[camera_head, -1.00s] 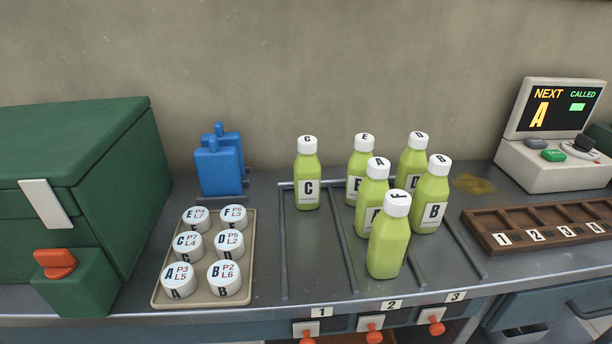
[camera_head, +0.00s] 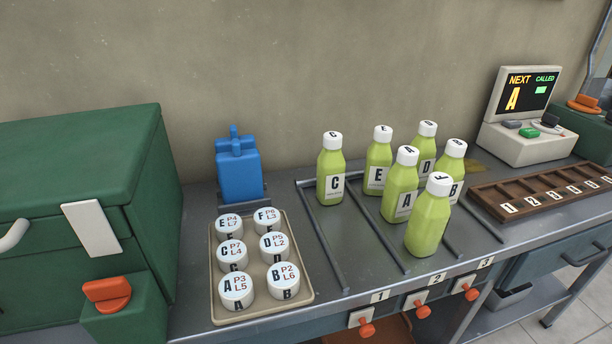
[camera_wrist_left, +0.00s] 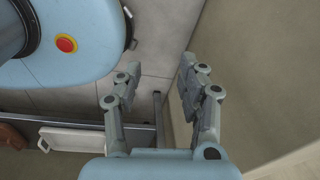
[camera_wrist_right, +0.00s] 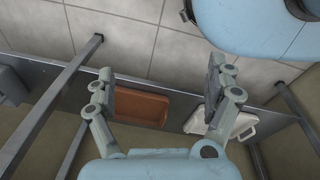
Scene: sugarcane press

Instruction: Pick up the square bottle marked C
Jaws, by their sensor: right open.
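The square bottle marked C (camera_head: 330,178) is green with a white cap and stands upright at the back of the leftmost lane on the counter. Other green bottles marked E (camera_head: 378,172), A (camera_head: 398,196), D (camera_head: 425,160), B (camera_head: 450,180) and F (camera_head: 428,228) stand upright to its right. My left gripper (camera_wrist_left: 155,88) shows in its wrist view with its fingers apart and nothing between them. My right gripper (camera_wrist_right: 165,95) is open and empty in its wrist view. Neither gripper shows in the head view.
A beige tray (camera_head: 297,297) of round white lettered caps lies left of the lanes. A wooden numbered rack (camera_head: 480,192) and a display reading NEXT A (camera_head: 525,92) are at right. Thin metal rails (camera_head: 322,240) divide the lanes.

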